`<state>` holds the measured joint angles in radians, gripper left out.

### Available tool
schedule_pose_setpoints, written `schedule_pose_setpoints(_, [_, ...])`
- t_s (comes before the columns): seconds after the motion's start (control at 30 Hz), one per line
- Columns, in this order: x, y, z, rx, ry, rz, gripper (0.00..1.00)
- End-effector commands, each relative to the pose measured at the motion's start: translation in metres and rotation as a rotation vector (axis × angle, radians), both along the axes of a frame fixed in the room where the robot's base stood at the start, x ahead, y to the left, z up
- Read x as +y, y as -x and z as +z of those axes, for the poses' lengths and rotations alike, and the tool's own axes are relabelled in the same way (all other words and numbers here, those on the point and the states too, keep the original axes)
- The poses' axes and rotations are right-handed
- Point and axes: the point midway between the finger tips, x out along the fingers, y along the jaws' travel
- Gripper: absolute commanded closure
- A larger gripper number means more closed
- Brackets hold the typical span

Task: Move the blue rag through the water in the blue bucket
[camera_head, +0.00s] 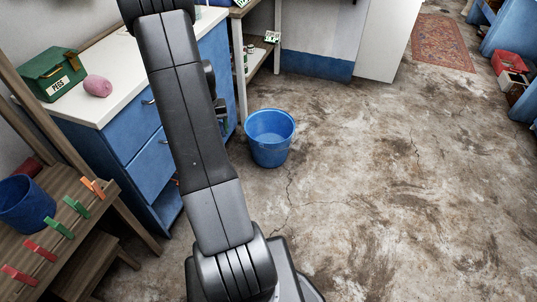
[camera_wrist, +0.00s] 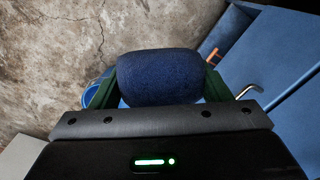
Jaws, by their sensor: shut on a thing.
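The blue rag (camera_wrist: 158,77) is a dark blue, rounded bundle in the wrist view. My gripper (camera_wrist: 158,88) is shut on it, with a green finger on each side. The blue bucket (camera_head: 270,140) stands upright on the floor in the head view, right of my arm and beside the blue cabinet. Its inside is a lighter blue; I cannot clearly make out the water. A bit of blue, likely the bucket (camera_wrist: 94,98), shows behind the left finger in the wrist view. The rag is hidden behind my arm in the head view.
A blue cabinet (camera_head: 145,160) with a white top carries a green peg box (camera_head: 52,75) and a pink lump (camera_head: 98,86). A wooden table (camera_head: 75,245) at left holds a dark blue tub (camera_head: 26,203) and coloured pegs. The stained floor at right is clear.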

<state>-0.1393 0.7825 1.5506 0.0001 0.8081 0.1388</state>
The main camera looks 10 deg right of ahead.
Motion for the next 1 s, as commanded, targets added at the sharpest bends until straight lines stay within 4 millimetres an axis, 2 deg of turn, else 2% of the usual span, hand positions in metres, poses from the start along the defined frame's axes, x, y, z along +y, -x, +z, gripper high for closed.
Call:
schedule_pose_setpoints(0.2, [0.016, -0.016, 0.0, 0.001, 0.0, 0.0, 0.57])
schedule_pose_setpoints(0.53, [0.016, -0.017, 0.0, 0.0, 0.0, -0.001, 0.57])
schedule_pose_setpoints(1.0, [-0.022, 0.022, 0.0, -0.001, 0.0, -0.002, 0.57])
